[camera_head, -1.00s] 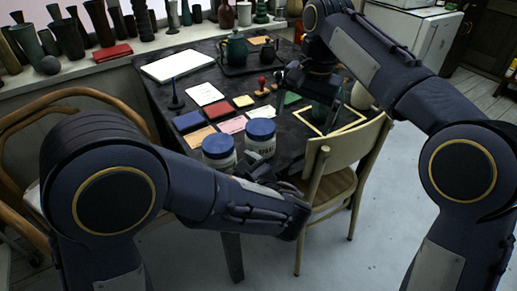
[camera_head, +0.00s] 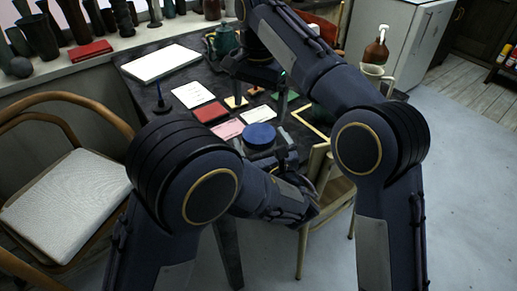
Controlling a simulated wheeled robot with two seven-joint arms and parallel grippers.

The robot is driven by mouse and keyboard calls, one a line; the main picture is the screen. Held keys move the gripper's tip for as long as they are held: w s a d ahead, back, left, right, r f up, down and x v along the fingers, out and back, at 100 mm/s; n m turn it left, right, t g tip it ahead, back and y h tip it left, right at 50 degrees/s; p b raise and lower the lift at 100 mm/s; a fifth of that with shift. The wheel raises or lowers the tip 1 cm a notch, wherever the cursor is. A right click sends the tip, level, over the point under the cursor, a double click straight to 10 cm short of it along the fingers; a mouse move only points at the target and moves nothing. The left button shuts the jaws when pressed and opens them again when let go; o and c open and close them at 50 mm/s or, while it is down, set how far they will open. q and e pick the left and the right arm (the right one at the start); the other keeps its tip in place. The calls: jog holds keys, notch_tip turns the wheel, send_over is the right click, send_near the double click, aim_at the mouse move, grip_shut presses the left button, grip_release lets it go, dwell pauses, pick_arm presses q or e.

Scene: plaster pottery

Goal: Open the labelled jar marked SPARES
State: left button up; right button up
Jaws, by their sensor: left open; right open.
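A jar with a blue lid (camera_head: 260,134) stands near the front edge of the dark table. Its body and any label are hidden behind my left gripper and arm. My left gripper (camera_head: 263,151) is open, low at the near side of this jar; I cannot tell whether it touches it.
Papers, a red booklet (camera_head: 210,112), a pink card (camera_head: 228,129) and small tiles lie around the jar. A green teapot (camera_head: 225,40) stands at the back. A wooden chair (camera_head: 325,185) is at the front right, another with a white seat (camera_head: 66,203) at left.

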pick_arm(q)
jog(key=shift+x, duration=0.9)
jog(key=shift+c, duration=0.3)
